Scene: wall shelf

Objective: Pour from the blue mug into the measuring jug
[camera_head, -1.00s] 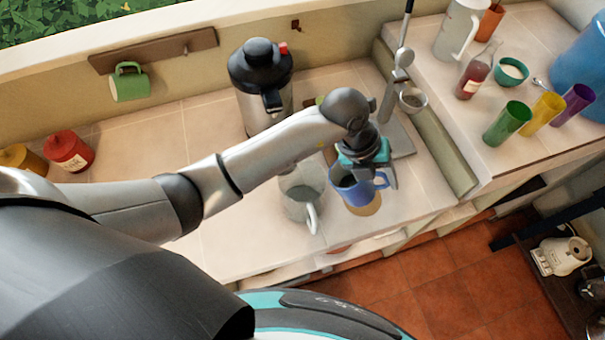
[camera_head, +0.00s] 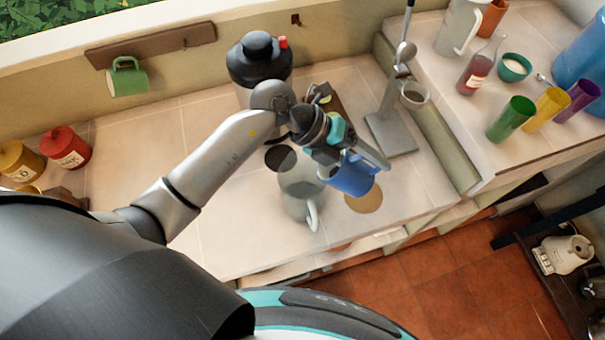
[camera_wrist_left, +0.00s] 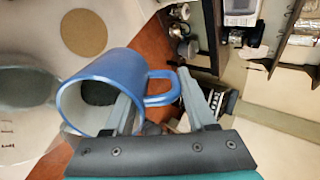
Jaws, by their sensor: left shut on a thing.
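The blue mug (camera_head: 352,176) is held above the counter, just right of the clear measuring jug (camera_head: 299,195). It looks tilted; in the wrist view the mug (camera_wrist_left: 122,70) has its mouth turned to the lower left, with something dark inside. At the left of the wrist view the jug (camera_wrist_left: 25,110) shows partly. My right gripper is out of view.
A round cork mat (camera_head: 364,199) lies bare right of the jug. A dark flask (camera_head: 260,60) stands behind, and a grey stand (camera_head: 392,135) to the right. Red (camera_head: 66,148) and yellow (camera_head: 20,160) canisters are far left. The counter's front edge is close to the jug.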

